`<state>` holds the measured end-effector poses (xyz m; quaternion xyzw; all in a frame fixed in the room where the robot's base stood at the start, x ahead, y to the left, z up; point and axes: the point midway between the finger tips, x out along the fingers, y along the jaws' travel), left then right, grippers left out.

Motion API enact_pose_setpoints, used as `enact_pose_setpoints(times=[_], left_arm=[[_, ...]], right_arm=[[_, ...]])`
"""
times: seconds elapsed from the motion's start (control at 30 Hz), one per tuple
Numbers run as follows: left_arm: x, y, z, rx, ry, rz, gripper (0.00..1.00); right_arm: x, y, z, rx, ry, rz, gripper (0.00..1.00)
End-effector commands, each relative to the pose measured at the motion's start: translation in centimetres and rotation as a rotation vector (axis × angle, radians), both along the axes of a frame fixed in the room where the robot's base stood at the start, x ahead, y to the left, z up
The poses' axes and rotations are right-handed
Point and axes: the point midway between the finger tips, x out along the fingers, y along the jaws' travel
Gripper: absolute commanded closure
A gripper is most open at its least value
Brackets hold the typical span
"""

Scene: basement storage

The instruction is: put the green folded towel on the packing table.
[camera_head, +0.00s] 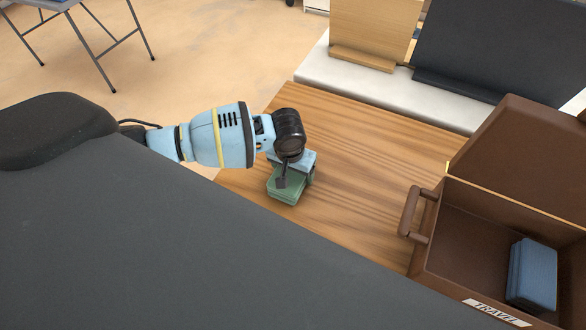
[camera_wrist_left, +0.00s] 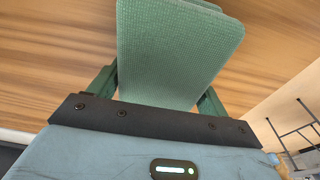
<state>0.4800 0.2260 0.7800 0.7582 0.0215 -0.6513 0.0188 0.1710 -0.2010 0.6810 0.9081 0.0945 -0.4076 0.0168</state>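The green folded towel (camera_head: 285,193) is at the left part of a wooden table (camera_head: 355,185), below my left gripper (camera_head: 283,182). I cannot tell whether it touches the tabletop. In the left wrist view the towel (camera_wrist_left: 175,50) fills the space between the two fingers of the left gripper (camera_wrist_left: 158,88), one along each side, and both appear to press on it. Part of the towel is hidden by the gripper in the head view. My right gripper is not in view.
An open brown suitcase (camera_head: 409,212) with a blue folded cloth (camera_head: 533,274) inside stands on the table at the right. A white surface (camera_head: 330,72) with upright panels lies behind. A folding table (camera_head: 95,62) stands far left. The tabletop between towel and suitcase is clear.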

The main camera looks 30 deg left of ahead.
Motion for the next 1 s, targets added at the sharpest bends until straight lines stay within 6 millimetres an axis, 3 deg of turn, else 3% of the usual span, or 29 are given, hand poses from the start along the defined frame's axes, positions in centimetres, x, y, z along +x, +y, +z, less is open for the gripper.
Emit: enact_pose_setpoints(times=[0.03,0.17,0.53,1.0], left_arm=[[0.0,0.0,0.0,0.000,0.000,0.000,0.16],[0.0,0.0,0.0,0.000,0.000,0.000,0.01],[0.0,0.1,0.7,0.001,-0.002,0.001,0.01],[-1.2,0.0,9.2,-0.001,-0.007,0.000,0.01]], right_arm=[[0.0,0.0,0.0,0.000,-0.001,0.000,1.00],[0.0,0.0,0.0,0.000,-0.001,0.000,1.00],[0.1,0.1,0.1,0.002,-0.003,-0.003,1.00],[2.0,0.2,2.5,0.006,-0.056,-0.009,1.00]])
